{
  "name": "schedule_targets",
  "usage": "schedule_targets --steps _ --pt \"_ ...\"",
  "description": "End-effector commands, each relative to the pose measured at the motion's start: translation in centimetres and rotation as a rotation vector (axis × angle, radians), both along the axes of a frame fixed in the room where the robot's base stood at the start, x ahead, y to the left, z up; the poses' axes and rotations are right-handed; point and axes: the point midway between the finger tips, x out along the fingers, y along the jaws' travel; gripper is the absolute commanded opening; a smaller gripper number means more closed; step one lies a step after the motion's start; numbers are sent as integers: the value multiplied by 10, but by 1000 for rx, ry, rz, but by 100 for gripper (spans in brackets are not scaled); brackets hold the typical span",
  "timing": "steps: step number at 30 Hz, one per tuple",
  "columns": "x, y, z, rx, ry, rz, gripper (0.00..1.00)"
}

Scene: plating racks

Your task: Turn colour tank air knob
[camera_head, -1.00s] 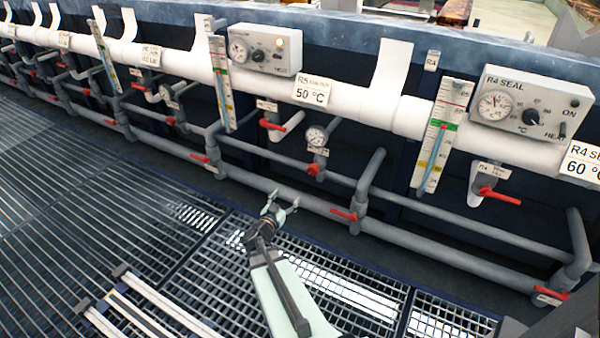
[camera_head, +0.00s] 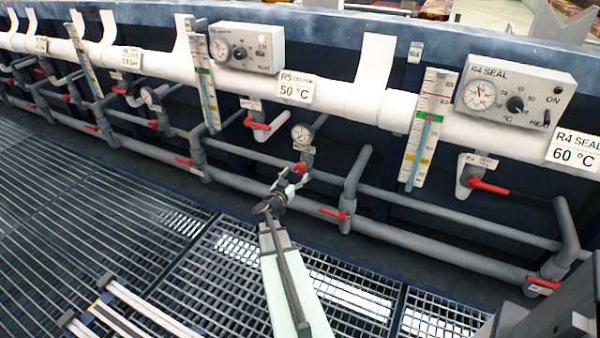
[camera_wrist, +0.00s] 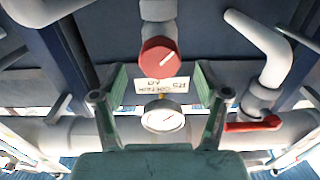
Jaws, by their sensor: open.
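The red air knob (camera_head: 300,168) sits on a grey pipe below a round gauge (camera_head: 302,133) under the R5 colour tank. My gripper (camera_head: 287,184) is just below and left of the knob in the head view. In the wrist view its green fingers (camera_wrist: 160,82) are spread, empty, on either side of the label, with the knob just beyond the tips.
A red lever valve (camera_wrist: 252,125) is right of my gripper in the wrist view. Another red lever (camera_head: 258,125) is up left of the gauge in the head view. Grey pipes (camera_head: 400,235) run behind and beside the gripper.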

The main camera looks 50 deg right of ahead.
Motion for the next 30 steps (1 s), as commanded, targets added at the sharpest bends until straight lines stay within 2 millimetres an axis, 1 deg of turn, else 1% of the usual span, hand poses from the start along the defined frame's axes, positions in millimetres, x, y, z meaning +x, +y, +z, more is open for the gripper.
schedule_targets --steps 1,3,9,13,20,21,23,24,26,30 --pt "3 -11 -2 -1 0 -2 74" --pt "5 -21 -2 -1 0 -1 74" --pt "8 -39 -1 0 0 0 74" --pt "8 -43 0 0 0 0 74" --pt "8 -43 0 0 0 0 74" --pt "8 -43 0 0 0 0 70" --pt "8 -43 0 0 0 0 49" --pt "8 -43 0 0 0 0 35" --pt "8 -43 0 0 0 0 14" --pt "8 -43 0 0 0 0 14"
